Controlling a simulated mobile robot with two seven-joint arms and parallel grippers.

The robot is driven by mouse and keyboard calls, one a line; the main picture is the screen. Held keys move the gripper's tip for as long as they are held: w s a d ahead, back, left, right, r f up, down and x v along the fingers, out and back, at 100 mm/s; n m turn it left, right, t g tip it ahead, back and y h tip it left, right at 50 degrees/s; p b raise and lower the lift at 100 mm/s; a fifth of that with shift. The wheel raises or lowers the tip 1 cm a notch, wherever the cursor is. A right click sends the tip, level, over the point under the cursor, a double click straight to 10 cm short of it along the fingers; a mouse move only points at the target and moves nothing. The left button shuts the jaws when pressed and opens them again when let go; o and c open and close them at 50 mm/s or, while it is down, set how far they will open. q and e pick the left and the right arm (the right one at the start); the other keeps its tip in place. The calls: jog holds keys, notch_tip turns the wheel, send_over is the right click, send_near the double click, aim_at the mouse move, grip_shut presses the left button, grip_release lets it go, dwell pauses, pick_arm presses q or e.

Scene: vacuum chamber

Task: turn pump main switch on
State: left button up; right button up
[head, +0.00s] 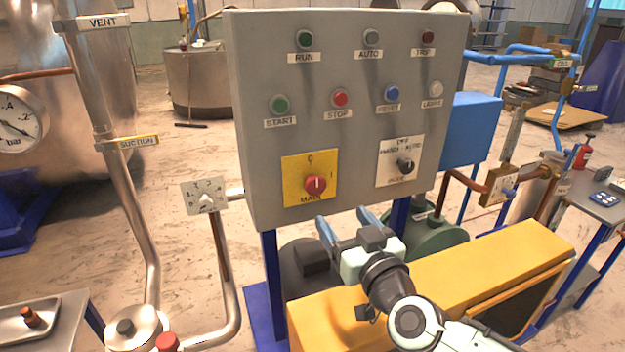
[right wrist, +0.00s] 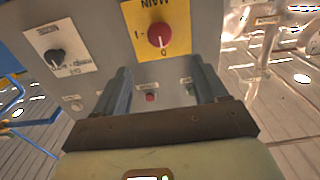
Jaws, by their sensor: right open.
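The pump main switch (head: 316,184) is a red rotary knob on a yellow plate (head: 295,168) marked MAIN, low on the grey control panel (head: 262,70). Its white mark points at 0; the 1 is to its right. In the right wrist view the knob (right wrist: 160,34) shows upside down, with its mark toward the 0. My right gripper (head: 343,218) is open and empty, just below the panel's lower part and apart from the knob. Its two blue fingers (right wrist: 160,75) also show in the right wrist view. My left gripper is not in view.
A black HAND/AUTO selector (head: 405,165) sits right of the main switch. Start (head: 280,103), stop (head: 340,97) and other buttons are above. A yellow housing (head: 470,280) lies below my right arm. A small valve plate (head: 204,198) and pipes stand left of the panel.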

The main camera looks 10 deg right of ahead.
aim_at(317, 185)
jog(key=w, duration=0.4)
jog(key=w+a, duration=0.1)
jog(key=w, duration=0.3)
jog(key=w+a, duration=0.1)
jog(key=w, duration=0.3)
jog(key=shift+w+a, duration=0.15)
jog(key=shift+a, duration=0.05)
jog(key=c, duration=1)
